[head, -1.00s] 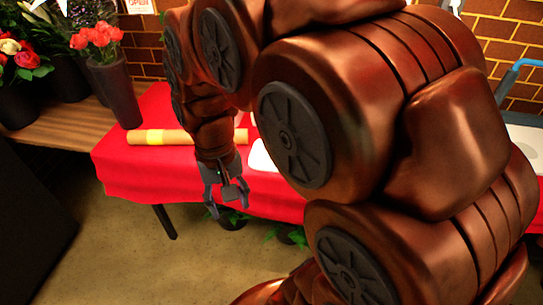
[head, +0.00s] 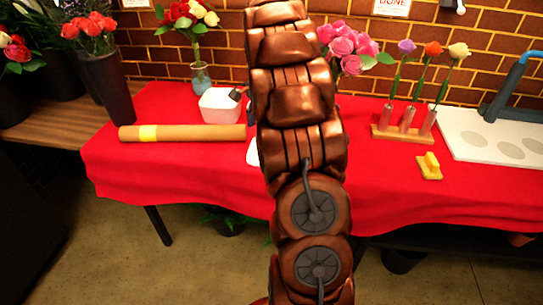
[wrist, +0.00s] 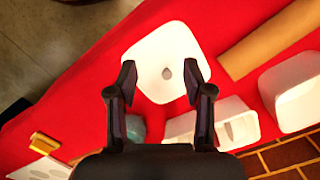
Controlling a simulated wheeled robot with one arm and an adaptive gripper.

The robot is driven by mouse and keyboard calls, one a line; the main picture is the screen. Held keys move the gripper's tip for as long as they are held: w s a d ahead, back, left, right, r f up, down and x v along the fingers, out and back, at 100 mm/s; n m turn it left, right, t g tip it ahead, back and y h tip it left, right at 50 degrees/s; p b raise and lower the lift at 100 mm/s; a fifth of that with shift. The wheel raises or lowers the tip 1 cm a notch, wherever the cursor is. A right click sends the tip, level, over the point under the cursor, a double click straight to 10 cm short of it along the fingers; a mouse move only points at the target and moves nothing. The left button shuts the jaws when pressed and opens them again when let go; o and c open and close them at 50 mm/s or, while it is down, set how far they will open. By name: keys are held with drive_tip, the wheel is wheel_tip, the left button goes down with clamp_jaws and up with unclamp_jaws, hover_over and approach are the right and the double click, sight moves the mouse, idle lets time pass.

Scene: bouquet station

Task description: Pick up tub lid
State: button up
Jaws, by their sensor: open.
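The tub lid (wrist: 172,50) is a white rounded square with a small grey knob in its middle, lying on the red tablecloth. In the head view only a white sliver of the lid (head: 252,153) shows beside my arm. My gripper (wrist: 160,82) is open and empty, its two fingers apart on either side of the lid's near part in the wrist view. The gap above the lid is hard to judge. In the head view my arm hides most of the gripper. The open white tub (head: 220,108) stands behind the brown roll; it also shows in the wrist view (wrist: 290,82).
A brown paper roll (head: 190,133) lies left of the lid. Another white container (wrist: 230,125) and a teal round thing (wrist: 135,128) are near the gripper. A flower rack (head: 400,135), yellow block (head: 429,168) and white board (head: 490,140) stand right. Front cloth is clear.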

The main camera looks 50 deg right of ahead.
drive_tip(key=w+d+f+m+b, duration=0.1)
drive_tip(key=d+f+m+b, duration=0.15)
drive_tip(key=d+f, duration=0.4)
drive_tip(key=shift+t, duration=0.3)
drive_tip(key=shift+w+d+f+p, duration=0.1)
drive_tip(key=shift+f+p, duration=0.3)
drive_tip(key=shift+f, duration=1.1)
drive_tip(key=shift+d+f+p, duration=0.1)
drive_tip(key=shift+f+p, duration=0.25)
drive_tip(key=shift+f, duration=1.15)
drive_tip(key=shift+c, duration=0.2)
clamp_jaws()
